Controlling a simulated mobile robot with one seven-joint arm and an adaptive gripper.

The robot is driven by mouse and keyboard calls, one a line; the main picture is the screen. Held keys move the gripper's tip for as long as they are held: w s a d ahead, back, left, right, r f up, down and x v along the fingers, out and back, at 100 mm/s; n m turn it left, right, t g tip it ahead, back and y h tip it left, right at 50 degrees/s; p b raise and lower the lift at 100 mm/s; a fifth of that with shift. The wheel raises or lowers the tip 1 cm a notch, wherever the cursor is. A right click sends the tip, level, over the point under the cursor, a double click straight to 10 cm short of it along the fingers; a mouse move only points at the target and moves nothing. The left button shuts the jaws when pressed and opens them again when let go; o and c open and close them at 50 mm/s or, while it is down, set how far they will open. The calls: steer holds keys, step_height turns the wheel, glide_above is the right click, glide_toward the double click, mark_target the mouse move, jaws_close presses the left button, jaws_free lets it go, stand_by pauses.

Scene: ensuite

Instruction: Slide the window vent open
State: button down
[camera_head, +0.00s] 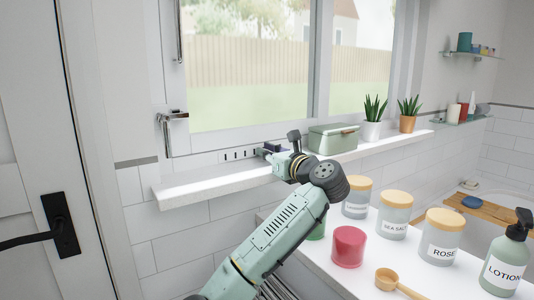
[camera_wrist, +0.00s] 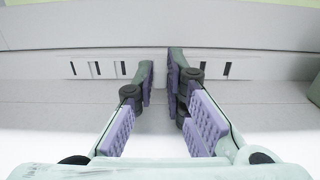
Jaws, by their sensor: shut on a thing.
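The window vent (camera_head: 240,154) is a pale strip with dark upright slots, low in the window frame just above the sill. In the wrist view the vent (camera_wrist: 109,69) shows slots on both sides of my gripper (camera_wrist: 160,78). My gripper reaches over the sill to the vent, its purple-padded fingers drawn close together at the tips. They are shut on a small pale vent tab (camera_wrist: 160,81), mostly hidden between the fingertips. In the head view my arm hides the vent's right part, and the tab cannot be made out.
On the sill (camera_head: 190,187), a green box (camera_head: 333,139) stands just right of my gripper, with potted plants (camera_head: 372,119) beyond. Below, a white counter (camera_head: 345,285) holds jars (camera_head: 396,214), a red candle (camera_head: 348,246) and a lotion bottle (camera_head: 505,262). The sill's left end is clear.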

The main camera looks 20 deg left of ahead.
stand_by(0.4)
steer(key=shift+w+d+r+p, duration=0.15)
steer(key=shift+w+d+p, duration=0.15)
steer(key=shift+p, duration=0.1)
steer(key=c, duration=1.6)
jaws_free()
steer(key=shift+c, duration=0.2)
steer(key=v, duration=1.2)
steer(key=shift+s+a+f, duration=0.1)
steer(key=shift+s+f, duration=0.1)
